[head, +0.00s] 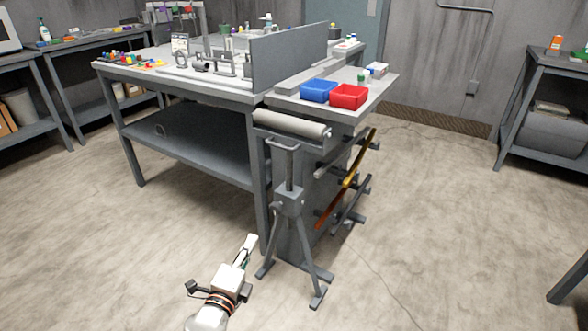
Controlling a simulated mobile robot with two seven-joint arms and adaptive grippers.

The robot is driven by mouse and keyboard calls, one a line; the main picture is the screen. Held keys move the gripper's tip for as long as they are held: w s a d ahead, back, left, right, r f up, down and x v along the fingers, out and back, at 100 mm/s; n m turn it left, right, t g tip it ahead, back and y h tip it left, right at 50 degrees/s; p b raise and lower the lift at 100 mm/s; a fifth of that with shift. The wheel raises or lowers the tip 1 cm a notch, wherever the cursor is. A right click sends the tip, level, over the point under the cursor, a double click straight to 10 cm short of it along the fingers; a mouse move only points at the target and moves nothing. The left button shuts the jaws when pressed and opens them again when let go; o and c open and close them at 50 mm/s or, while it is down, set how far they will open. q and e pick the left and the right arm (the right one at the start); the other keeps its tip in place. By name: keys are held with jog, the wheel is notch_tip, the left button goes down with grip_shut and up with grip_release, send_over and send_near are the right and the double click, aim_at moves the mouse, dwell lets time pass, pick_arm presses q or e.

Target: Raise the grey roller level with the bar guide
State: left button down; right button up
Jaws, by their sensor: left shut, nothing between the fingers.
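A light grey roller (291,124) lies level in front of the bench end, just below the top. A dark grey tripod stand (289,200) stands upright before it, with a short crossbar on its post and a clamp partway up. I cannot tell whether the stand carries the roller. No part is clearly recognisable as the bar guide; a long pale block (308,77) lies on the side top behind the roller. My left gripper (251,240) is shut and empty, left of the stand's legs and apart from the roller. My right gripper is out of view.
Blue (318,91) and red (349,97) bins sit on the side top (383,88). The stand's feet spread over the floor.

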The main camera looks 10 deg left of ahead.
pick_arm(q)
jog(key=w+d+m+t+h+b, duration=0.25)
jog(key=w+m+b, duration=0.35)
jog(key=w+m, duration=0.35)
jog(key=m+t+h+b, duration=0.2)
jog(key=m+h+b, duration=0.15)
jog(key=m, duration=0.45)
send_near(299, 148)
jog(key=x, duration=0.4)
jog(key=shift+w+r, duration=0.15)
jog(key=shift+r, duration=0.1)
jog(key=shift+g, duration=0.25)
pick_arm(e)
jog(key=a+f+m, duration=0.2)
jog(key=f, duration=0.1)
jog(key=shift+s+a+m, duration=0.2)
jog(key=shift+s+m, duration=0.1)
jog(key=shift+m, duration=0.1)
